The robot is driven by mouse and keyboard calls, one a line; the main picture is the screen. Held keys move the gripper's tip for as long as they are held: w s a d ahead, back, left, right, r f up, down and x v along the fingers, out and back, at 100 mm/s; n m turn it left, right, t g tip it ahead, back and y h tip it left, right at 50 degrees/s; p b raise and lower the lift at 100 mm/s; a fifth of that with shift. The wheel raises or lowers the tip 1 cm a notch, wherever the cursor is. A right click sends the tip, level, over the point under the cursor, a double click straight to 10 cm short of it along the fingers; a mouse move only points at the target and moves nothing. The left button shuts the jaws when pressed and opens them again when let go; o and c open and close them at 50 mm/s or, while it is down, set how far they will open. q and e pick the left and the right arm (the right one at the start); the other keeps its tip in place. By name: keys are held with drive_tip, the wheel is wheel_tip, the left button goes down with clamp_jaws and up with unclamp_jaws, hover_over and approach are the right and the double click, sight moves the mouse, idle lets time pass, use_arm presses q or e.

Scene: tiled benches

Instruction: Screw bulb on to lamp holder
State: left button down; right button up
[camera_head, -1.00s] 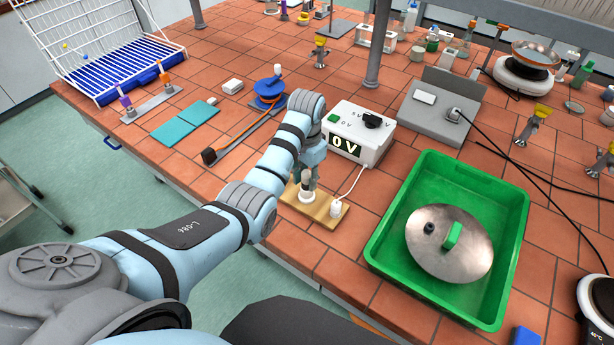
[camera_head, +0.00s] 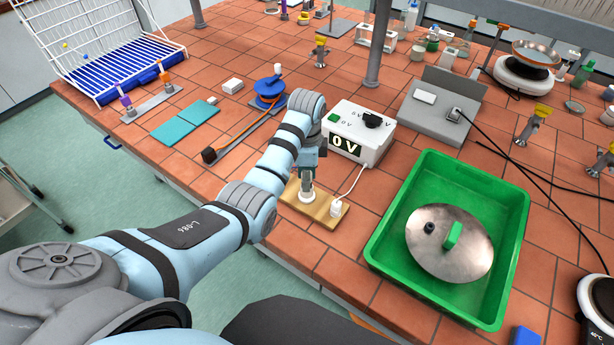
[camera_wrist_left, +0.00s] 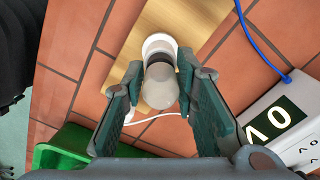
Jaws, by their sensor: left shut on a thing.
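The bulb (camera_wrist_left: 160,86) is a pale, rounded glass in the left wrist view, with its base end at the white lamp holder (camera_wrist_left: 158,43). The holder stands on a wooden board (camera_head: 322,209) near the bench's front edge, where it also shows in the head view (camera_head: 306,196). My left gripper (camera_head: 306,186) points down over the holder. In the left wrist view its fingers (camera_wrist_left: 169,76) are on either side of the bulb, shut on it. The bulb looks upright and in line with the holder; how deeply it is seated cannot be seen. My right gripper is out of view.
A white power supply (camera_head: 362,152) reading 0 V stands just behind the board, with a white cable to the board's plug (camera_head: 337,208). A green tray (camera_head: 385,225) with a metal lid (camera_head: 470,262) is to the right. Bare tiles lie left of the board.

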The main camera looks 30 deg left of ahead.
use_arm(q)
drive_tip(key=m, duration=0.4)
drive_tip(key=shift+f, duration=0.1)
drive_tip(key=shift+m, duration=0.4)
drive_tip(key=m, duration=0.5)
drive_tip(key=c, duration=0.7)
unclamp_jaws()
drive_tip(key=shift+a, duration=0.1)
